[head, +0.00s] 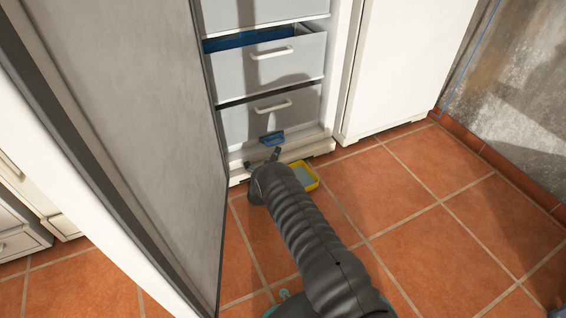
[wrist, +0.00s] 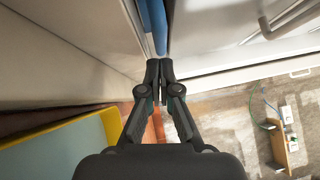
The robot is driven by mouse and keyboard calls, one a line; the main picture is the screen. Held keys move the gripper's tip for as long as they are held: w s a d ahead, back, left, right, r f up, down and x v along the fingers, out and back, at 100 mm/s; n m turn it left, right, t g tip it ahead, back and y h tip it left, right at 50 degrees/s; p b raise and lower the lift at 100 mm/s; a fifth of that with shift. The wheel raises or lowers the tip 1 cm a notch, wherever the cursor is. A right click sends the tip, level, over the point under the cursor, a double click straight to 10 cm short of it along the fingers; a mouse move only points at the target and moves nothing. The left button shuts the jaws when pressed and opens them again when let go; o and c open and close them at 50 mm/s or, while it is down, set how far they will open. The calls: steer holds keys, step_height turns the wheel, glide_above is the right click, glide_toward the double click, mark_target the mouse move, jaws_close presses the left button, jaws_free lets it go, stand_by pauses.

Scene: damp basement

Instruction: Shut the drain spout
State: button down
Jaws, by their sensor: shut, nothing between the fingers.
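The drain spout, a small blue piece (head: 272,138), is at the base of the open freezer, just under the lowest drawer. In the wrist view the blue spout (wrist: 154,22) runs in from the top edge towards my fingertips. My gripper (head: 276,155) is low in front of the freezer base, just below the spout. In the wrist view my gripper (wrist: 160,76) is shut and empty, with its tips at or very near the spout's end. I cannot tell whether they touch it. A yellow-rimmed tray (head: 314,184) with pale blue-green contents lies on the floor beside my gripper.
The freezer door (head: 140,120) stands open on the left, close to my arm. The middle drawer (head: 268,72) sticks out a little. A white cabinet (head: 400,65) stands to the right. The tiled floor (head: 440,240) at the right is clear.

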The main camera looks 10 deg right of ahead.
steer(key=d+p+v, duration=0.1)
steer(key=v, duration=1.1)
steer(key=shift+s+f+p, duration=0.15)
steer(key=shift+s+p, duration=0.2)
steer(key=shift+s, duration=0.1)
